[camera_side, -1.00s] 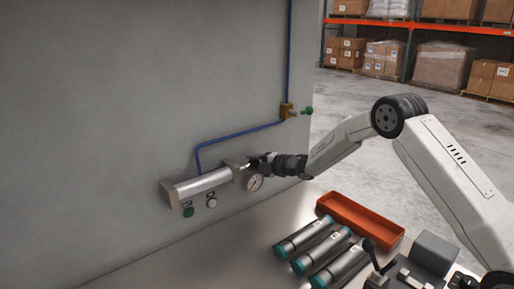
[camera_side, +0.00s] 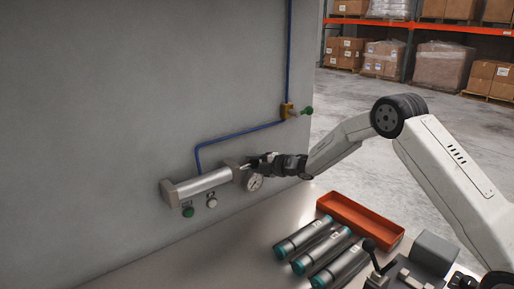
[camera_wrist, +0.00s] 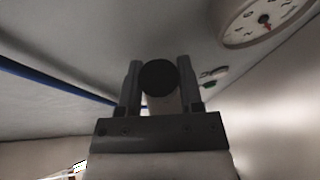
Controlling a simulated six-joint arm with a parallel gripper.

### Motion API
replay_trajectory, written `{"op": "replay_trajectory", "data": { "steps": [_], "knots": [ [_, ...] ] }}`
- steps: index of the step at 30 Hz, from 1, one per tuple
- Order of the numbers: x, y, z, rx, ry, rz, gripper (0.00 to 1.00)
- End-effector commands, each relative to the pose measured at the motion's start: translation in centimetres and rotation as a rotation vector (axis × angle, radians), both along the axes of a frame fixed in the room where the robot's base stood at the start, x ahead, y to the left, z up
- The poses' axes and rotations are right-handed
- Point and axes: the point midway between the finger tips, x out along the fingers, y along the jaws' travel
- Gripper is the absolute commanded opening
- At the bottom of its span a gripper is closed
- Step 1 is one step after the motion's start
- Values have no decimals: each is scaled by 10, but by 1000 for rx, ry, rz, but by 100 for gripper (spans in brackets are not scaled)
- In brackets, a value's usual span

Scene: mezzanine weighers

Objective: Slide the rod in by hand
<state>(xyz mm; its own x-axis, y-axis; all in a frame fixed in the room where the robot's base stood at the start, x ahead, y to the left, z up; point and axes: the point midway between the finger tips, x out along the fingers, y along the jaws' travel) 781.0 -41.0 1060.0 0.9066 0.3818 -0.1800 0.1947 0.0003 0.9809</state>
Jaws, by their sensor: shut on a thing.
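A silver pneumatic cylinder (camera_side: 203,185) is mounted on the grey wall, lying slightly tilted in the side view. My gripper (camera_side: 254,163) is at its right end, where the rod comes out; the rod itself is mostly hidden there. In the wrist view my gripper (camera_wrist: 158,85) has its two fingers on either side of a dark round rod end (camera_wrist: 158,77), shut on it. A round pressure gauge (camera_side: 254,183) sits just below the gripper; its white dial with a red pointer hub also shows in the wrist view (camera_wrist: 266,19).
A blue air line (camera_side: 240,133) runs from the cylinder to a brass valve with a green knob (camera_side: 307,111). A green button (camera_side: 188,212) and a white button (camera_side: 212,202) sit below the cylinder. Spare cylinders (camera_side: 322,252) and an orange tray (camera_side: 360,220) lie on the bench.

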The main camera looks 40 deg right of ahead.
Motion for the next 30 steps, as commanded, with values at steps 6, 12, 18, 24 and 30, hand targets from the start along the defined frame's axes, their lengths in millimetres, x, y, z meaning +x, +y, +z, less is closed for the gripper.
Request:
{"op": "replay_trajectory", "data": {
  "steps": [6,12,18,24,30],
  "knots": [
    [0,0,0,0,0,0,0],
    [0,6,0,0,0,2,0],
    [0,34,0,2,1,5,0],
    [0,48,0,0,1,4,0],
    [0,50,0,0,1,8,0]
  ]
}}
